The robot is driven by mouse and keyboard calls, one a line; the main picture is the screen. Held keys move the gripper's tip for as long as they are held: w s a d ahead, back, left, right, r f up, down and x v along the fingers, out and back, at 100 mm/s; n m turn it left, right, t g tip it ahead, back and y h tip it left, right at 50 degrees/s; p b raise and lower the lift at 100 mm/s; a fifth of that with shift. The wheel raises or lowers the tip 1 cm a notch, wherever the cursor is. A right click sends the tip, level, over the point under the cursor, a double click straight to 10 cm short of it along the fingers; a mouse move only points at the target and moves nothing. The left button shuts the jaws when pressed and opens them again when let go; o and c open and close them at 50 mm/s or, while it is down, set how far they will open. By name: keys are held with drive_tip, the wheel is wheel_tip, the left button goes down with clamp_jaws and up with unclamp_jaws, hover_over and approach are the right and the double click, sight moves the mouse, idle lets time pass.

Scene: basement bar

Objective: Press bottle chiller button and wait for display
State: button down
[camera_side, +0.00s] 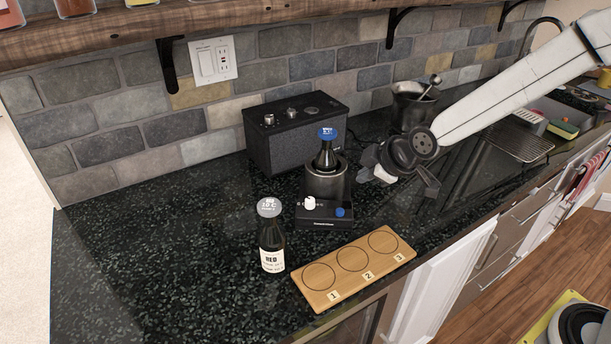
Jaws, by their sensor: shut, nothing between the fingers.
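The bottle chiller (325,187) stands on the dark stone counter, a black cylinder on a black base. A dark bottle with a blue cap (327,134) stands upright in it. The base front carries a white knob (309,203) and a blue button (340,212). The text on the base is too small to read, and I cannot make out a lit display. A second dark bottle (271,240) with a grey cap and white label stands upright left of the chiller. My gripper (429,188) is shut and empty, right of the chiller and apart from the button.
A wooden board (327,290) with circles numbered 1, 2 and 3 lies in front of the chiller. A black speaker-like box (290,131) stands behind it. A dark bucket (411,106) stands behind my gripper. The counter at left is clear.

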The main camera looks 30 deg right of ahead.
sight(344, 212)
drive_tip(key=w+a+n, duration=0.1)
drive_tip(key=w+a+r+n+t, duration=0.1)
drive_tip(key=w, duration=0.1)
drive_tip(key=shift+a+r+y, duration=0.1)
drive_tip(key=shift+a+y, duration=0.05)
drive_tip(key=shift+y, duration=0.15)
drive_tip(key=shift+f, duration=4.4)
drive_tip(key=shift+f, duration=0.2)
drive_tip(key=shift+f, duration=0.25)
drive_tip(key=shift+f, duration=0.4)
drive_tip(key=shift+r, duration=0.85)
